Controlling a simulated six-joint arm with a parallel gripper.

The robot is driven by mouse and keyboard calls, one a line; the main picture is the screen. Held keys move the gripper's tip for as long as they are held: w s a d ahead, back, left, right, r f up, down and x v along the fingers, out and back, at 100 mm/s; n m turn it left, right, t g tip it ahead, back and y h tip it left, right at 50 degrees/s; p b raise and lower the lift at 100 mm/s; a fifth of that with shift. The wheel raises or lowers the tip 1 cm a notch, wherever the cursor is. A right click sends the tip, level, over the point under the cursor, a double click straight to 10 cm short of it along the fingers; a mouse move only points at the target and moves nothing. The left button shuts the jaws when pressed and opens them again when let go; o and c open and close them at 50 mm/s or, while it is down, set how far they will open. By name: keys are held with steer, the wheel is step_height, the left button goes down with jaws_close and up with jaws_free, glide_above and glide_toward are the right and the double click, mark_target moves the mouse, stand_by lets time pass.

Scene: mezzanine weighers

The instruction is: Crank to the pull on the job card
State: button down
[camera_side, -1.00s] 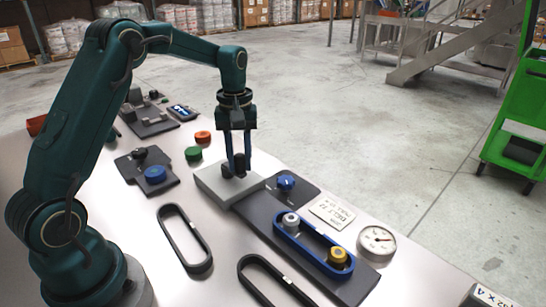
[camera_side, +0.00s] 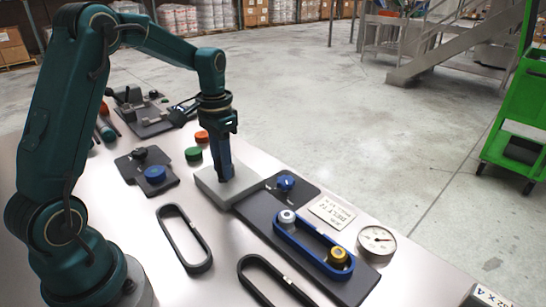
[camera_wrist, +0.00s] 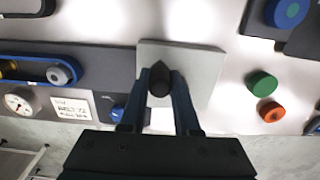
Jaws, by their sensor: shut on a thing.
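My gripper (camera_side: 226,176) points down over a pale grey block (camera_side: 208,185) at the end of the dark belt plate (camera_side: 262,212). In the wrist view the fingers (camera_wrist: 160,84) are shut on a dark crank knob (camera_wrist: 159,80); in the side view they hide it. A blue belt (camera_side: 311,246) runs around a silver pulley (camera_side: 287,217) and a gold pulley (camera_side: 338,257). The round dial (camera_side: 377,240) is too small to read.
Two black belts (camera_side: 184,238) lie loose on the bench. A green cap (camera_side: 193,154) and a red cap (camera_side: 202,137) stand behind the block. A plate with a blue cap (camera_side: 155,174) is to the left. Bare bench lies around the loose belts.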

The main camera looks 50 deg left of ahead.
steer(key=shift+s+a+r+m, duration=0.1)
steer(key=shift+s+a+m, duration=0.15)
steer(key=shift+m, duration=0.65)
steer(key=shift+a, duration=0.1)
steer(key=c, duration=0.6)
jaws_free()
steer(key=shift+c, duration=0.2)
steer(key=shift+r, duration=2.55)
